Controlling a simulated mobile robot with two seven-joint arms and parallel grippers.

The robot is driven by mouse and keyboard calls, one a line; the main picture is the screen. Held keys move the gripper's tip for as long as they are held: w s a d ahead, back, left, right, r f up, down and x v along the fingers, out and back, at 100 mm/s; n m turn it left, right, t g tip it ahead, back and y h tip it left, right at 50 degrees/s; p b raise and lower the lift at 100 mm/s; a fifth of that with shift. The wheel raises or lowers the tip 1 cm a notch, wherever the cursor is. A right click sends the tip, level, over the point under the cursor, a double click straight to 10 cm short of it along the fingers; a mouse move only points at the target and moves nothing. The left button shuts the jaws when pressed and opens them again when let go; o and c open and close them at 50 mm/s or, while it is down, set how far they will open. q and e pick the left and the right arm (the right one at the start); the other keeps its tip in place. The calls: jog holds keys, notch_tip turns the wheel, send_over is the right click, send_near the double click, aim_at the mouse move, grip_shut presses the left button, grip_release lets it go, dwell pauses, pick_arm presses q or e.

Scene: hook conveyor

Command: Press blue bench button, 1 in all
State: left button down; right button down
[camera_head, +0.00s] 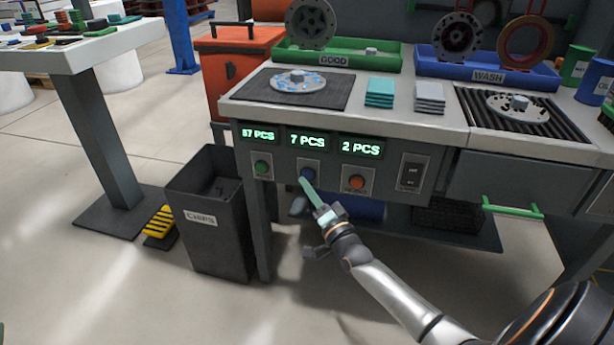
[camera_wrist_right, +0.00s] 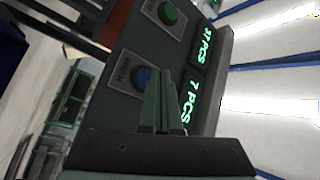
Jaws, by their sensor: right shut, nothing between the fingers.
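The blue button (camera_head: 308,174) is on the front panel of the bench, between a green button (camera_head: 262,168) and a red-orange button (camera_head: 356,183). My right gripper (camera_head: 306,182) is shut and empty, its green fingertips right at the blue button in the head view. In the right wrist view the shut fingers (camera_wrist_right: 161,75) partly cover the blue button (camera_wrist_right: 141,76). I cannot tell whether they touch it. The display above the blue button (camera_head: 307,141) reads 7 PCS. My left gripper is not in view.
A dark chips bin (camera_head: 215,240) stands left of the panel. A switch (camera_head: 413,172) and a drawer with a green handle (camera_head: 512,207) are to the right. On the bench top are a GOOD tray (camera_head: 335,58), a WASH tray (camera_head: 488,76) and flat discs on mats.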

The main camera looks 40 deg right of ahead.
dwell(0.5)
jog(key=shift+w+d, duration=0.3)
jog(key=shift+d, duration=0.05)
jog(key=shift+w+d+b, duration=0.25)
jog(key=shift+d+b, duration=0.05)
jog(key=shift+b, duration=0.2)
dwell(0.5)
dwell(0.3)
jog(key=shift+s+a+p, duration=0.55)
jog(key=shift+a+p, duration=0.1)
jog(key=shift+p, duration=0.05)
